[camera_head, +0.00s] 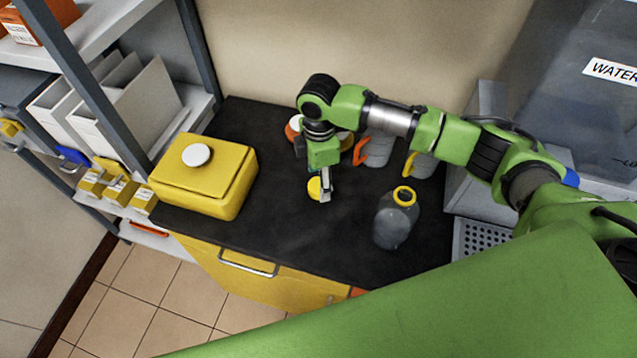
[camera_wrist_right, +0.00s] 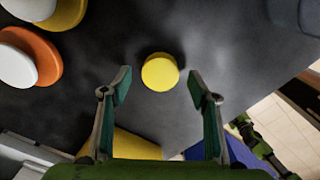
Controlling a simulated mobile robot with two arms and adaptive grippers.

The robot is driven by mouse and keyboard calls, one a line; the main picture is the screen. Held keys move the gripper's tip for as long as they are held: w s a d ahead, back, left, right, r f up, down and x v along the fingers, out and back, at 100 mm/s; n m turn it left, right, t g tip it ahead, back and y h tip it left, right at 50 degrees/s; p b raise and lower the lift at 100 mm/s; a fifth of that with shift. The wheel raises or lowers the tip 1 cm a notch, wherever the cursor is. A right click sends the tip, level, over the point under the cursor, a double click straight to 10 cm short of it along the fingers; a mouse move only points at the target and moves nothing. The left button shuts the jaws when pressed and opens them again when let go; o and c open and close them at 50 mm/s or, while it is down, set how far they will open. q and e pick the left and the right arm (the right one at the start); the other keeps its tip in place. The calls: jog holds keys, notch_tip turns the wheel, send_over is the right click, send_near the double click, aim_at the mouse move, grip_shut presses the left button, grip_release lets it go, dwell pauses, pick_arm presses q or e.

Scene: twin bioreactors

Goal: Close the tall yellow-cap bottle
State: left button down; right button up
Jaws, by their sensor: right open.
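The clear grey bottle (camera_head: 393,228) stands upright on the black worktop, with a yellow ring at its neck and its mouth uncovered. A round yellow cap (camera_head: 314,189) lies on the worktop to the left of the bottle, partly hidden by my right gripper (camera_head: 322,186). In the right wrist view the yellow cap (camera_wrist_right: 160,72) is between the spread fingertips of my right gripper (camera_wrist_right: 160,82), with a gap on each side. The right gripper is open and empty. My left gripper is not in view.
A yellow box-like container (camera_head: 205,180) with a white lid stands at the left of the worktop (camera_head: 275,225). Jugs with an orange handle (camera_head: 377,149) and a yellow handle (camera_head: 424,165) stand at the back. A grey perforated unit (camera_head: 478,241) borders the right. The front middle is clear.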

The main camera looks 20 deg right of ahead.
jog(key=shift+f, duration=0.65)
jog(key=c, duration=0.9)
jog(key=shift+r, duration=0.1)
jog(key=shift+r+b, duration=0.4)
jog(key=shift+r, duration=0.15)
jog(key=s+a+r+b, duration=0.1)
jog(key=s+r, duration=0.3)
jog(key=s+a+r+b, duration=0.1)
jog(key=s+a+r, duration=0.1)
jog(key=s+r, duration=0.2)
jog(key=s+a+r+b, duration=0.1)
jog(key=s+a+r, duration=0.1)
jog(key=s, duration=0.3)
jog(key=shift+a+r, duration=0.2)
jog(key=shift+r, duration=0.7)
